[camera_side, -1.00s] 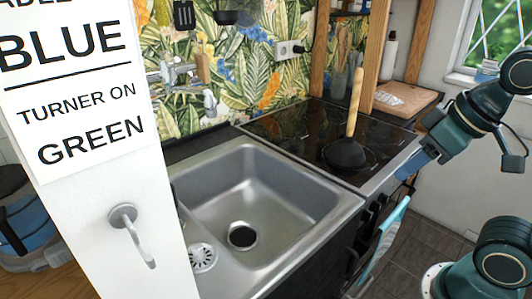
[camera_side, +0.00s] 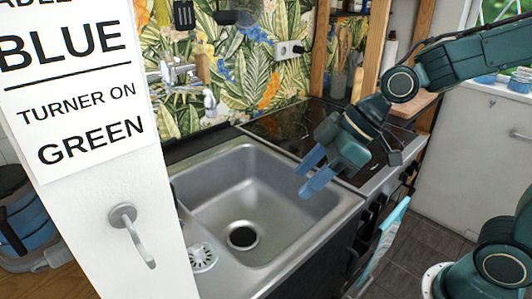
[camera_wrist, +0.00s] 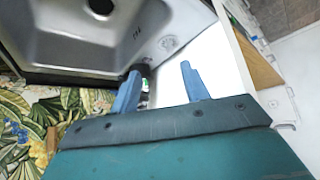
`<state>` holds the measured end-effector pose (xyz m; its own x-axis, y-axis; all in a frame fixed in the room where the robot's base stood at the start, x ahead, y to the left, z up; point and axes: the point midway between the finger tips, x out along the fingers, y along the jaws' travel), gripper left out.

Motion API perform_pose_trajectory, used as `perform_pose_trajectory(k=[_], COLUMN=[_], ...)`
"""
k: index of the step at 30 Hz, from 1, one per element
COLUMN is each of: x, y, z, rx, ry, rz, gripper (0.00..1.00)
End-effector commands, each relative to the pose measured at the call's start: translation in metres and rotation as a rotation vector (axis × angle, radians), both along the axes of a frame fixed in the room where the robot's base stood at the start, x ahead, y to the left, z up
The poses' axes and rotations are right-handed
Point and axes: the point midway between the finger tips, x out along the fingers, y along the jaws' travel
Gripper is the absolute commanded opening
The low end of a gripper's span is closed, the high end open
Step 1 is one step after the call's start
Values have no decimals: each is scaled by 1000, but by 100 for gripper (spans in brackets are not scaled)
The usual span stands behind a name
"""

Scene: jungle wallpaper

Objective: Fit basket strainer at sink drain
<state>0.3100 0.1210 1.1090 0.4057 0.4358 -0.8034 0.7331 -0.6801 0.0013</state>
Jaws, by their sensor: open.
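The basket strainer (camera_side: 203,257), a pale round perforated piece, lies on the steel ledge at the near left of the sink (camera_side: 290,186). The dark round drain (camera_side: 242,236) is open in the basin floor, to the right of the strainer. My gripper (camera_side: 306,180) is open and empty above the right side of the basin, apart from the strainer and the drain.
A white wall post (camera_side: 122,195) with a printed sign and hook stands close left of the strainer. The faucet (camera_side: 180,72) is at the back. A dark glass hob (camera_side: 285,128) lies right of the sink, partly hidden by my arm. The basin is empty.

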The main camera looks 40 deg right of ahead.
Motion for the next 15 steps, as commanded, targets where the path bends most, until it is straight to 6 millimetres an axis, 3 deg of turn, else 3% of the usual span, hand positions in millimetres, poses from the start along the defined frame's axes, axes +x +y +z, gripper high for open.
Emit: perform_pose_trajectory(k=[15], x=[56], y=[84], z=[-39], rx=[256], ry=[-143], rz=[347], gripper=[46])
